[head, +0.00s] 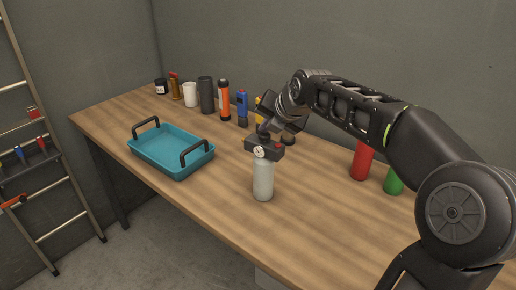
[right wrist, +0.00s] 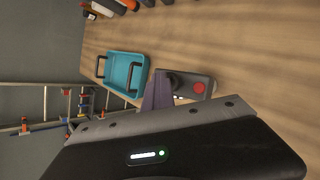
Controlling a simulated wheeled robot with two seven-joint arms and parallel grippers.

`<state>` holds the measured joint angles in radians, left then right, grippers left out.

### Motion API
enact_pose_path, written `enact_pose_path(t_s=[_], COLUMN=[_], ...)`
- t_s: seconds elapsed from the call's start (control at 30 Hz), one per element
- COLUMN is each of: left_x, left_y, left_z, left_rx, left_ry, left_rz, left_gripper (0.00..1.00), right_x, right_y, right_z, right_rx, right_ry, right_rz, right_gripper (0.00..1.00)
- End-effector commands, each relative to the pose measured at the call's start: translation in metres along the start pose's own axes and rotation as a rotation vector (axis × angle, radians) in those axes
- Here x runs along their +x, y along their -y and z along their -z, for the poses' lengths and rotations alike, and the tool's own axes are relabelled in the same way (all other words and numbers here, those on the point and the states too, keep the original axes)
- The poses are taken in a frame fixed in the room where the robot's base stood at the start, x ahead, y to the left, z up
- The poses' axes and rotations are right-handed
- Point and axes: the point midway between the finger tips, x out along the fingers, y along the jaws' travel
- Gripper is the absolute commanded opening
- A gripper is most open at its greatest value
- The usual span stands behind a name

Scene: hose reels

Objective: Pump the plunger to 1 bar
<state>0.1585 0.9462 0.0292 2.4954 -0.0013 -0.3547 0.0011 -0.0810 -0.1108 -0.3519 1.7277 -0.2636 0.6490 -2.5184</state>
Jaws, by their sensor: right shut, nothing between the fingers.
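A pale grey bottle (head: 263,181) stands upright on the table near its front edge. Its dark pump head (head: 265,147) carries a small round white gauge (head: 259,152), too small to read. A red button on the pump head (right wrist: 183,85) shows in the right wrist view. The dark plunger (head: 263,131) stands up from the head; its knob (right wrist: 175,79) also shows in the right wrist view. My right gripper (head: 266,118) is shut and empty, its fingertips right at the plunger's top. I cannot tell whether they touch it. My left gripper is not in view.
A teal tray (head: 144,151) with black handles lies to the left. Several bottles and cans stand along the back, including an orange one (head: 224,99). A red cylinder (head: 361,160) and a green one (head: 393,181) stand to the right. The table between tray and bottle is clear.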

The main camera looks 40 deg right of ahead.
Motion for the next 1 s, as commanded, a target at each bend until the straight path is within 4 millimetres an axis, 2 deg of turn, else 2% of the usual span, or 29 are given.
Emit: enact_pose_path(t_s=[0.1, 0.3, 1.0], left_x=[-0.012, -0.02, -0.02], left_y=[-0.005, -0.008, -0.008], left_z=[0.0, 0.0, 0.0], left_rx=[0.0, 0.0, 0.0], left_ry=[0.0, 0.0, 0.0], left_rz=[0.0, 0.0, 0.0], left_gripper=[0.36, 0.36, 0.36], right_x=[-0.012, -0.024, -0.025], right_y=[-0.009, -0.018, -0.02], right_z=[-0.009, -0.017, -0.018], right_rx=[0.0, 0.0, -0.001], right_ry=[0.0, 0.003, 0.007], right_rz=[0.0, -0.005, -0.011], right_gripper=[0.0, 0.0, 0.0])
